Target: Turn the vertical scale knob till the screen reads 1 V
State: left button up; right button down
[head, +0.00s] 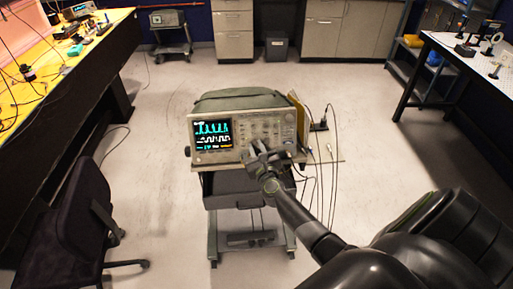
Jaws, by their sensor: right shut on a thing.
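An oscilloscope (272,126) stands on a wheeled cart in the middle of the head view. Its lit screen (213,134) at the left shows cyan and white traces, with a row of small coloured readouts along the bottom that is too small to read surely. My right gripper (257,150) is at the lower middle of the front panel, shut on a knob of the oscilloscope. The gripper hides the knob, so its marking and angle cannot be seen. My left gripper is not in view.
The cart (226,192) has a dark drawer below the oscilloscope, and cables hang at its right side. A black chair (85,215) stands at the lower left. Benches line the left and right. The floor (165,185) around the cart is mostly clear.

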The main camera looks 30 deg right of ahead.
jog(key=c, duration=1.6)
grip_release()
jog(key=shift+o, duration=0.2)
jog(key=b+v, duration=0.1)
jog(key=v, duration=1.6)
jog(key=shift+s, duration=0.2)
